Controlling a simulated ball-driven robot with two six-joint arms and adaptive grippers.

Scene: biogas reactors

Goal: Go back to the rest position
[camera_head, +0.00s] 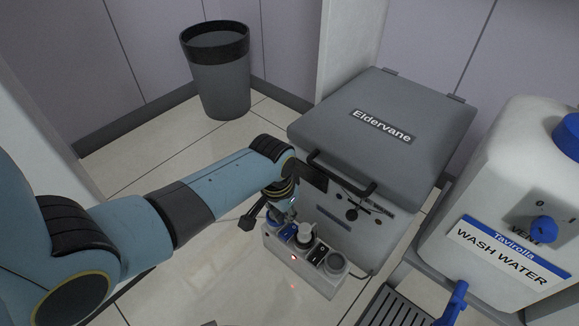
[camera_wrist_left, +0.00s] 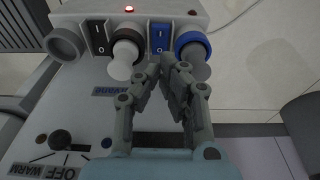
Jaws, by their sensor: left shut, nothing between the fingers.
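My left arm reaches in from the left in the head view. Its gripper (camera_head: 276,212) is over the left end of a small control box (camera_head: 322,278), in front of the grey Eldervane unit (camera_head: 335,136). In the left wrist view, the closed fingers (camera_wrist_left: 172,68) hold nothing. My right gripper is not in view.
A white wash water tank (camera_head: 500,215) with blue taps stands at the right, by a slatted grey tray (camera_head: 395,310). A grey bin (camera_head: 220,85) stands at the back wall. The Eldervane lid has a dark front handle (camera_head: 345,176). Tiled floor (camera_head: 150,150) is open at the left.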

